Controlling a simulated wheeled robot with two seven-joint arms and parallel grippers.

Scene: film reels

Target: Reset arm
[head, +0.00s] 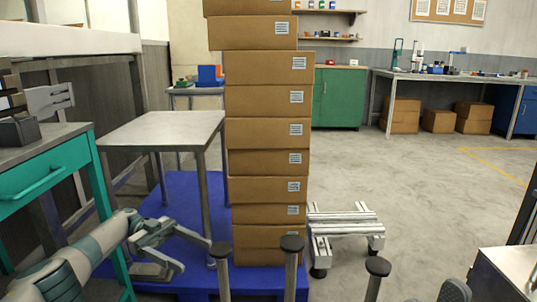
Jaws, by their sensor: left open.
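My left arm comes in from the lower left. Its gripper (188,254) is open, with its two fingers apart and nothing between them. It is low, over the left part of a blue platform (180,200) and left of a tall stack of brown cardboard boxes (268,133). My right gripper does not show. No film reel can be made out.
A grey metal table (165,130) stands left of the boxes, and a teal-framed bench (45,165) is at the left. Several dark-capped posts (291,265) rise in front. A small metal frame (345,228) stands right of the stack. The floor (430,190) beyond is clear.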

